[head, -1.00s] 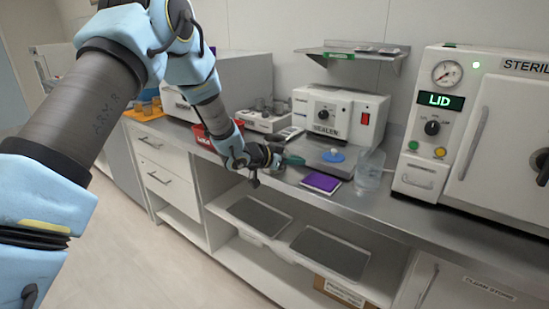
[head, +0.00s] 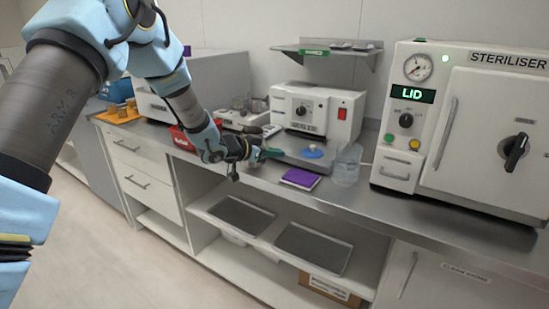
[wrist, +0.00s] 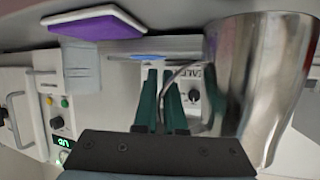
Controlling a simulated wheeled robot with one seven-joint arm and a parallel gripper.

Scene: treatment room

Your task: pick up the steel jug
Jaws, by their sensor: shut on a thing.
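The steel jug (wrist: 258,85) fills the right of the wrist view, shiny and close. Its curved handle (wrist: 178,78) runs between the two green fingers of my gripper (wrist: 160,78), which is shut on it. In the head view my gripper (head: 270,154) is at the counter, left of the purple block. I cannot make out the jug there; my arm and gripper appear to hide it. I cannot tell whether its base touches the counter.
Close by are a purple block (head: 300,179), a clear container (head: 347,166) and a sealer (head: 317,112) with a blue disc (head: 312,152) before it. A red bin (head: 181,139) is left of my gripper. The steriliser (head: 463,130) stands right. Two trays (head: 313,248) sit below.

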